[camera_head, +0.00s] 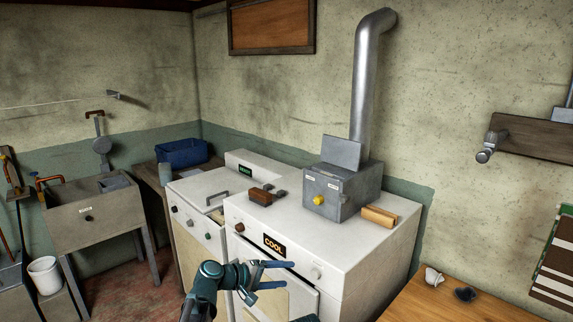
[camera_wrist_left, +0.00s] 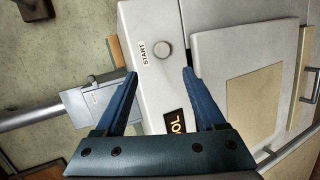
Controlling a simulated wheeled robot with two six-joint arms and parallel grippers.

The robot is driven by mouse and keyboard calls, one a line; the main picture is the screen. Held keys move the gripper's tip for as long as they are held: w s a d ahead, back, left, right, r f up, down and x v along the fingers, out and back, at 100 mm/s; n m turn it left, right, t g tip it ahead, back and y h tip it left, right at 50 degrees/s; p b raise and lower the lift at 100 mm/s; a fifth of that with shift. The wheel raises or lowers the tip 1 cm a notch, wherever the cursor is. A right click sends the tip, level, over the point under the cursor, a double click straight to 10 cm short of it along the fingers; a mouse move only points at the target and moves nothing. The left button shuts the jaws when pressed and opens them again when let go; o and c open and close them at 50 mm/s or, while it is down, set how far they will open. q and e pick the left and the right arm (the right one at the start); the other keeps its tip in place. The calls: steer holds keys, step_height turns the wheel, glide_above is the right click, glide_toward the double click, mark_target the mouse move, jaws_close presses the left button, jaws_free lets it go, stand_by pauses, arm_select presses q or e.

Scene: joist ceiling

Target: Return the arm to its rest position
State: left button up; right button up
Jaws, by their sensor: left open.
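My left arm comes up from the bottom of the head view, bent, in front of a white machine (camera_head: 345,262) with a sign reading COOL. Its gripper (camera_head: 289,274) is open with nothing between the fingers. In the left wrist view the two blue fingers of the gripper (camera_wrist_left: 160,72) stand apart, with the machine's front panel and its START button (camera_wrist_left: 161,51) beyond them. I cannot tell the exact gap to the panel.
A grey metal box (camera_head: 340,190) with a pipe stands on the machine, beside a wooden block (camera_head: 379,216). A second white unit (camera_head: 197,190) adjoins on the left. A wooden table (camera_head: 440,302) with two small cups is at the lower right. Red floor shows at the left.

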arm_select(q)
steer(key=s+d+f+m+g+y, duration=0.1)
steer(key=s+f+m+g+y, duration=0.2)
steer(key=s+f, duration=0.4)
steer(key=s+d+f+m+g+y, duration=0.2)
steer(key=s+f+m+g+y, duration=0.15)
steer(key=s, duration=0.65)
steer(key=s+a+f+m+y, duration=0.3)
steer(key=s+a+y, duration=0.4)
steer(key=s, duration=0.2)
steer(key=shift+s+a+f+g, duration=0.15)
steer(key=shift+a+f+g, duration=0.05)
steer(key=shift+a+g, duration=0.2)
steer(key=shift+d, duration=0.1)
